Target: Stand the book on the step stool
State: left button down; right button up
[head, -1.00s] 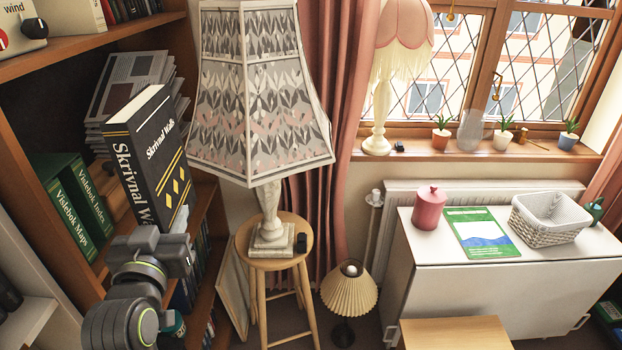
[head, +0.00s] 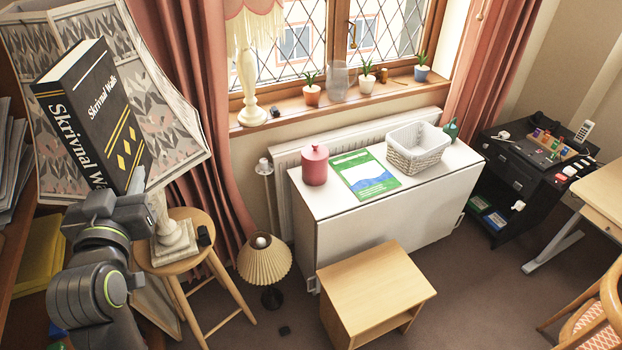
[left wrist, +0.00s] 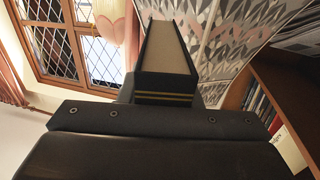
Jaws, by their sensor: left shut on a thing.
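My left gripper (head: 135,190) is shut on a thick black book (head: 112,135) with gold diamonds and "Skrivnal Walls" on it. The book is held up by its lower end, roughly upright and tilted, in front of the big patterned lamp. In the left wrist view the book's end (left wrist: 165,85) sticks out beyond the gripper body, with pale pages showing. The low light-wood step stool (head: 375,285) stands on the floor in front of the white cabinet, right of the gripper. Its top is bare. My right gripper is not in view.
A round stool (head: 155,262) carries the large lamp (head: 165,100), close behind the book. A small pleated lamp (head: 265,262) stands on the floor left of the step stool. The white cabinet (head: 375,230) holds a red jar, green booklet and basket. Carpet is open to the right.

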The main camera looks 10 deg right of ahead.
aim_at(355, 292)
jog(key=i+j+z, duration=0.1)
jog(key=z, duration=0.4)
jog(key=i+j+z, duration=0.1)
jog(key=z, duration=0.35)
jog(key=j+z, duration=0.3)
jog(key=z, duration=0.2)
jog(key=j+z, duration=0.2)
jog(key=z, duration=0.3)
jog(key=j+z, duration=0.25)
jog(key=z, duration=0.2)
